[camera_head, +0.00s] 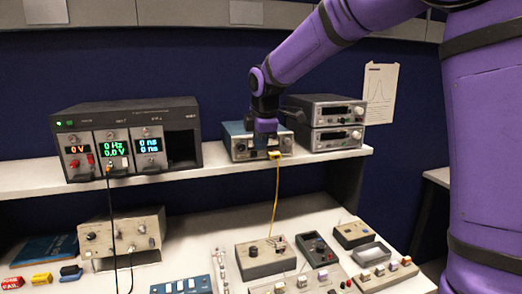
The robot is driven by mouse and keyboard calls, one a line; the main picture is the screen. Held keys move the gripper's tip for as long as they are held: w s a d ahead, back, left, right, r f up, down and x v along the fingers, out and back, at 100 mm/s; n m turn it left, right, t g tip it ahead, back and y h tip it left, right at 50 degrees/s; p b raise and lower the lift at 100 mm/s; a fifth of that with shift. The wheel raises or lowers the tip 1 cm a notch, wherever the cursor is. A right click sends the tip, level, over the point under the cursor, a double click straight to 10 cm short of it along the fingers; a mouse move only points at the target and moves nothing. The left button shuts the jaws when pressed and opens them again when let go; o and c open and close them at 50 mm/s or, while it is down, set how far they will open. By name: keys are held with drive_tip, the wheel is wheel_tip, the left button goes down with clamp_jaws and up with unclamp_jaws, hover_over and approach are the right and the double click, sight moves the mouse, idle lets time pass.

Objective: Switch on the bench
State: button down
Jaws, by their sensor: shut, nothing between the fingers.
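My gripper (266,136) is shut and empty, pointing down at a blue-cased instrument (237,130) on the shelf. It covers part of that box's front and top, and I cannot tell whether it touches it. A yellow cable (276,190) hangs from the box's front down to the bench (205,240). A dark modular rack (182,128) at the left of the shelf has lit displays and a green light. A beige instrument (122,237) with knobs stands on the bench at left.
The shelf (215,170) runs across the middle, with a gap between rack and blue box. Several small control boxes, such as a grey one (263,262), crowd the bench. A black cable (109,215) hangs from the rack. A paper chart (379,88) is on the wall.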

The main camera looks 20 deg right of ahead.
sight(254, 154)
drive_tip(key=v, duration=0.6)
drive_tip(key=shift+r, duration=0.35)
drive_tip(key=shift+s, duration=0.1)
drive_tip(key=shift+s+f, duration=0.3)
drive_tip(key=shift+f, duration=0.45)
drive_tip(key=w+x, duration=0.1)
drive_tip(key=x, duration=0.6)
drive_tip(key=w+r+x, duration=0.1)
drive_tip(key=x, duration=0.3)
drive_tip(key=shift+w+f, duration=0.25)
drive_tip(key=shift+w, duration=0.55)
